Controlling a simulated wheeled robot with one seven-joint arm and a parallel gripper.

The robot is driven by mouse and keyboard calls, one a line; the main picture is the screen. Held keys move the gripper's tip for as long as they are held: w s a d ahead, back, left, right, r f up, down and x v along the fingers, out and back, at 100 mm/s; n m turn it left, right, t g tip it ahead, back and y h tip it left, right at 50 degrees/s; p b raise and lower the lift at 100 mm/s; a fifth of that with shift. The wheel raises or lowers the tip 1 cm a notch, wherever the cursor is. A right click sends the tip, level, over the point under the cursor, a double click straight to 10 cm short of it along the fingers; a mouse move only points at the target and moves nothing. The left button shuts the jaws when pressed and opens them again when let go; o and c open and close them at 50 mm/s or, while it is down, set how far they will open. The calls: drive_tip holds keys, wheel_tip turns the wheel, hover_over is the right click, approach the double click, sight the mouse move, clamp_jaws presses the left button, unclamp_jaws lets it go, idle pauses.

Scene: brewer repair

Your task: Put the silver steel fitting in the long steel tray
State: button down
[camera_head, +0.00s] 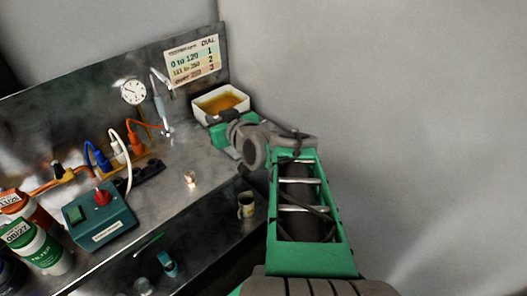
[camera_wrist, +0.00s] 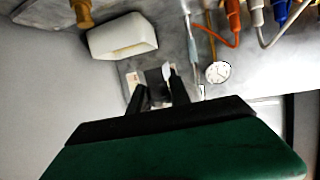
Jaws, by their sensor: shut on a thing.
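My gripper (camera_wrist: 158,86) shows its two dark fingers in the wrist view, close together around a small pale, silvery piece (camera_wrist: 167,70). Most of that piece is hidden, so I cannot tell for sure that it is the silver steel fitting. In the head view my wrist covers much of the gripper, beside the white basin at the bench's back right corner. I cannot make out the long steel tray with certainty in either view. A small coppery piece (camera_head: 190,179) stands on the bench top, apart from the gripper.
The white basin (camera_head: 207,106) holds amber liquid; it also shows in the wrist view (camera_wrist: 122,38). A dial gauge (camera_head: 134,92), a sign (camera_head: 193,60) and coloured plugs line the back. A green box (camera_head: 100,222) and bottles (camera_head: 45,250) stand left. A cup (camera_head: 246,205) is lower down.

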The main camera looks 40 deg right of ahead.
drive_tip(key=s+d+m+t+h+b, duration=0.3)
drive_tip(key=s+d+h+b, duration=0.25)
drive_tip(key=d, duration=0.65)
drive_tip(key=shift+y, duration=0.45)
drive_tip(key=w+d+f, duration=0.2)
drive_tip(key=w+f, duration=0.1)
drive_tip(key=w+d+f+b, duration=0.1)
drive_tip(key=w+d+f, duration=0.4)
drive_tip(key=w+f, duration=0.1)
drive_tip(key=w, duration=0.1)
drive_tip(key=shift+w+d+f, duration=0.1)
drive_tip(key=shift+d+f, duration=0.15)
drive_tip(key=shift+d, duration=0.1)
wheel_tip(320, 180, down, 3)
drive_tip(key=shift+b, duration=0.55)
